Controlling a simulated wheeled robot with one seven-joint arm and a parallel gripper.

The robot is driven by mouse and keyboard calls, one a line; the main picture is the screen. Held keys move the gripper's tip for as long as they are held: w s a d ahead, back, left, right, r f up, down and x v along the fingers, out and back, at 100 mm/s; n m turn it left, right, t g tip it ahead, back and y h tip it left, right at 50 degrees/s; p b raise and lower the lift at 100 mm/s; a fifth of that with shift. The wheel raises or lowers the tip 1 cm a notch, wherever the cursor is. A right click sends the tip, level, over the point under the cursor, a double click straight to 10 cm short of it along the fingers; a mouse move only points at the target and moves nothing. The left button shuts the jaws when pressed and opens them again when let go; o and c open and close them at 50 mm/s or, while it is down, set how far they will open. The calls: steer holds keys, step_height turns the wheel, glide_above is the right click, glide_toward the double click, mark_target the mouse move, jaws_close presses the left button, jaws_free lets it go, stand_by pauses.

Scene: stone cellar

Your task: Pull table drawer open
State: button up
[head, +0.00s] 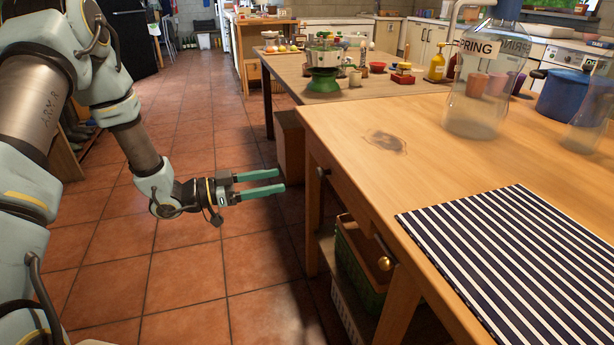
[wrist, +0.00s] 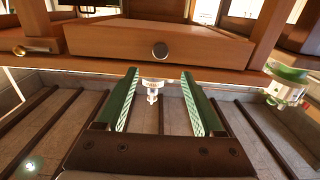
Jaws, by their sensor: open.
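The wooden table (head: 440,150) stands at the right in the head view. Its drawer (head: 347,195) looks closed, with a small dark round knob (head: 322,172) on its front. In the wrist view the drawer front (wrist: 110,38) spans the upper middle, with the knob (wrist: 160,50) near its centre. My gripper (head: 281,181) is open and empty, left of the knob in the head view, its green fingers pointing toward the table. In the wrist view the fingertips (wrist: 159,75) are spread, below the knob in the picture and apart from it.
A brass knob (head: 386,263) shows farther along the table's front, also at the left in the wrist view (wrist: 32,50). A green crate (head: 357,270) sits under the table. A striped mat (head: 510,265) and glass jar (head: 475,100) are on top. The tiled floor (head: 200,270) is open.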

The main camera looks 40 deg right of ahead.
mark_target(317, 173)
steer(key=p+x, duration=0.1)
steer(key=x, duration=0.9)
steer(key=shift+w, duration=0.1)
steer(key=shift+c, duration=0.2)
jaws_close()
stand_by(1.0)
